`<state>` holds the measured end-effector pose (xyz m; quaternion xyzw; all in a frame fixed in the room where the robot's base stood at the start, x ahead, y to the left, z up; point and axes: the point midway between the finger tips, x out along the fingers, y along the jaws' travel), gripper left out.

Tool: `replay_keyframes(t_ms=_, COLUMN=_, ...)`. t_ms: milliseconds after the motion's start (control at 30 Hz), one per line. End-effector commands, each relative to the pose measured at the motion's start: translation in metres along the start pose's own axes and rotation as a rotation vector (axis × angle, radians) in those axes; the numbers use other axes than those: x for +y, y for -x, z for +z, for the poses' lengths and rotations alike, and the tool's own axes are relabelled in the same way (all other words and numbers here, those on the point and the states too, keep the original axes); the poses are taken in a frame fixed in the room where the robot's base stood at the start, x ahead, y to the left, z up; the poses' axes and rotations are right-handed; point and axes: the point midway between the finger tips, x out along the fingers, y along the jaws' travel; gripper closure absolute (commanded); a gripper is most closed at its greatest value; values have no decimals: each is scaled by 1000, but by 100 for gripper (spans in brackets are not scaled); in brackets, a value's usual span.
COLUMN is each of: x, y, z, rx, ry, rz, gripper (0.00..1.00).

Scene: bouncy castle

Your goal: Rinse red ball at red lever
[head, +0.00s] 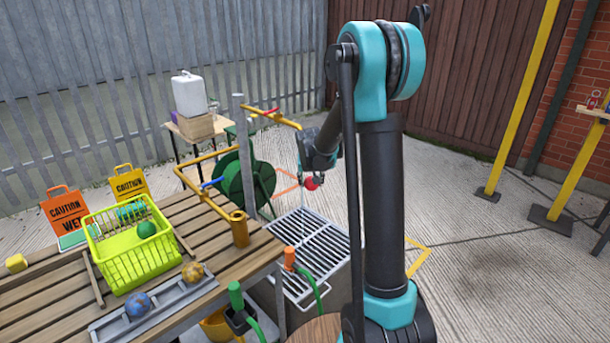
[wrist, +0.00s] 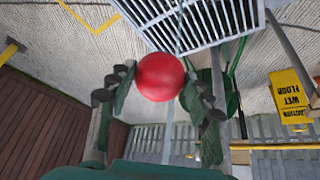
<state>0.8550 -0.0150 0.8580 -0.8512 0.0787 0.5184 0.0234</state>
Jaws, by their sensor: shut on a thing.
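My gripper (head: 309,174) is shut on the red ball (head: 312,183), holding it in the air above the metal drain grate. In the wrist view the red ball (wrist: 161,77) sits between the two dark fingers. The red lever (head: 271,111) is on the yellow pipe (head: 283,120) at the top of a grey post, up and left of my gripper. A thin pale line runs down beside the ball toward the grate; I cannot tell surely whether it is water.
The slatted grate (head: 307,245) lies below the ball. A blue lever (head: 212,183) is on a lower yellow pipe over the wooden table (head: 70,292). A lime basket (head: 138,262) holds green balls. A green hose reel (head: 243,184) stands behind. Open floor lies right.

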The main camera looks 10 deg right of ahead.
Motion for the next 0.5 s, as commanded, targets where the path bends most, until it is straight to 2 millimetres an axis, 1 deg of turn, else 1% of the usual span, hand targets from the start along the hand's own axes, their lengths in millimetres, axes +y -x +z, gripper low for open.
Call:
replay_keyframes(t_ms=367, x=0, y=0, z=0, rx=0, ry=0, rz=0, gripper=70)
replay_keyframes(t_ms=500, x=2, y=7, z=3, rx=0, ry=0, rz=0, gripper=70)
